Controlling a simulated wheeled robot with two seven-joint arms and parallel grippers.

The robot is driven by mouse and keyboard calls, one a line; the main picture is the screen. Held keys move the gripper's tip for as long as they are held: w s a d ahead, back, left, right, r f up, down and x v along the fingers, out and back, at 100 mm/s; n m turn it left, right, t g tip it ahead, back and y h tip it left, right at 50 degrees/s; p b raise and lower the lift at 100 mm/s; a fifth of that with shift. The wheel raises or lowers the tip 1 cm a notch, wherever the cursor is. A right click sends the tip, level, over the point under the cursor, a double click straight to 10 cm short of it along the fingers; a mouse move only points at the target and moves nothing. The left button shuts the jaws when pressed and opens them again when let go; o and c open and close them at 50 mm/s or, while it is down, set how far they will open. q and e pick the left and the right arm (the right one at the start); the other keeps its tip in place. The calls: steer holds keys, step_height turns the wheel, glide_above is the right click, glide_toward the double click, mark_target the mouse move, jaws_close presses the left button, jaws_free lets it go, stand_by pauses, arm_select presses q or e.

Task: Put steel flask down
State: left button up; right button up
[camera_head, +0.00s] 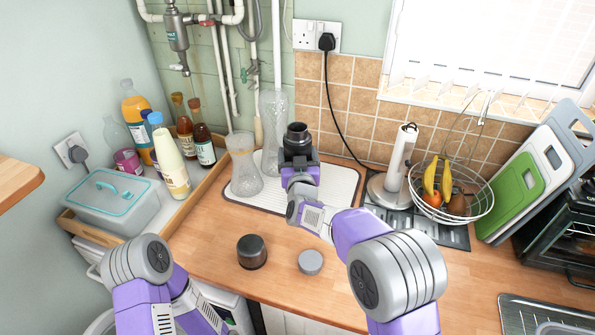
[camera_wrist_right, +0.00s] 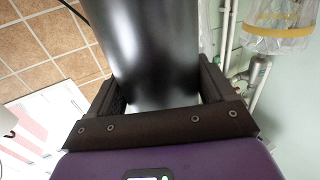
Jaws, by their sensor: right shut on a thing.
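The steel flask (camera_head: 297,137) is dark and upright over the white ribbed mat (camera_head: 340,190) at the back of the counter. My right gripper (camera_head: 299,165) is shut on it from the front and hides its lower part. I cannot tell whether its base touches the mat. In the right wrist view the flask (camera_wrist_right: 155,50) is a glossy dark cylinder between the two fingers. My left arm shows at the lower left, but its gripper is not in view.
Glass vases (camera_head: 245,165) stand left of the flask. A paper towel holder (camera_head: 400,160) and fruit basket (camera_head: 450,195) stand right. A dark jar (camera_head: 252,252) and grey lid (camera_head: 311,262) lie nearer. A tray with bottles (camera_head: 170,165) is left. The wooden counter front is mostly clear.

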step_height(320, 180, down, 4)
steer(key=shift+b, duration=0.45)
steer(key=shift+r, duration=0.1)
steer(key=o, duration=1.3)
steer(key=shift+f, duration=0.25)
